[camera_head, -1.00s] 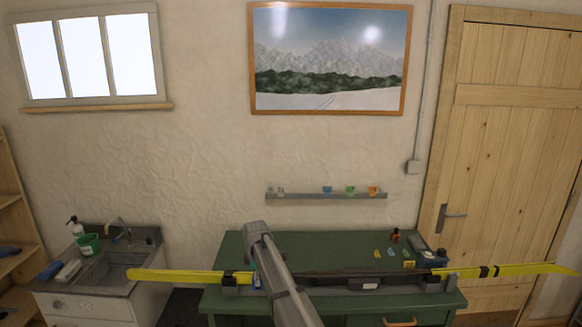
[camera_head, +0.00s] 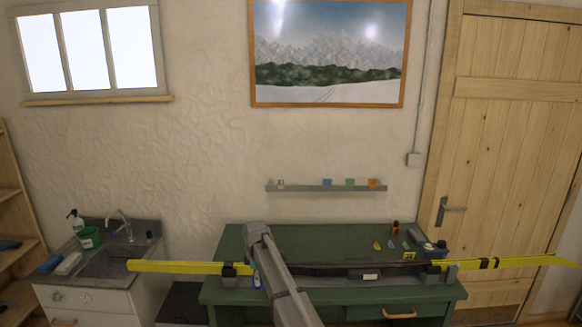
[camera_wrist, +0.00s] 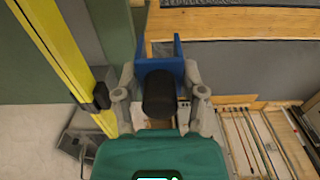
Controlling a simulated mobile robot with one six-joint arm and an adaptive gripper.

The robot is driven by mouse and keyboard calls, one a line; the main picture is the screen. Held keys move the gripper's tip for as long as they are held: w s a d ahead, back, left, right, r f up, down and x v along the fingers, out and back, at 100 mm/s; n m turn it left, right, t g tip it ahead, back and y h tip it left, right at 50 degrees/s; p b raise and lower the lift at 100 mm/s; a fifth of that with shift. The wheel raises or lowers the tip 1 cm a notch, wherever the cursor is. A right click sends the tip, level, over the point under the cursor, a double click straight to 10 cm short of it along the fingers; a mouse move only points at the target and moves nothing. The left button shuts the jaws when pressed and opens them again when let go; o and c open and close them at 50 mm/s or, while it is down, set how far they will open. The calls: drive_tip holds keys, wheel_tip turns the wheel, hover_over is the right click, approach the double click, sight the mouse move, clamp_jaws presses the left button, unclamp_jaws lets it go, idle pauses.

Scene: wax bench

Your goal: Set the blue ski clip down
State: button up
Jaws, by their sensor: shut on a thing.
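The blue ski clip (camera_wrist: 160,63) is between the two grey fingers of my gripper (camera_wrist: 160,76) in the wrist view. The fingers are shut on its sides. A dark rounded piece stands between the fingers and hides part of the clip; I cannot tell what it belongs to. In the head view my arm hides most of the gripper, and a small blue patch beside the arm may be the clip. The clip is beside the yellow ski (camera_wrist: 62,45), apart from it. The ski also shows in the head view (camera_head: 175,266), lying along the bench front.
The green bench (camera_head: 330,237) holds the ski in grey supports. Small wax pieces and bottles stand at its right end. A wall shelf (camera_head: 300,188) carries small coloured items. A sink (camera_head: 110,264) is at left. The bench's back middle is clear.

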wheel_tip(320, 180, down, 8)
drive_tip(key=b, duration=0.7)
drive_tip(key=shift+r, duration=0.15)
idle(0.7)
drive_tip(key=s+d+r+p, duration=0.2)
drive_tip(key=s+r+p, duration=0.2)
drive_tip(key=s, duration=0.6)
drive_tip(key=s+d+r+p, duration=0.3)
drive_tip(key=s+r+p, duration=0.1)
drive_tip(key=s, duration=0.6)
drive_tip(key=shift+s+r+p, duration=0.25)
drive_tip(key=shift+s+p, duration=0.05)
drive_tip(key=shift+s, duration=0.05)
drive_tip(key=shift+s, duration=0.15)
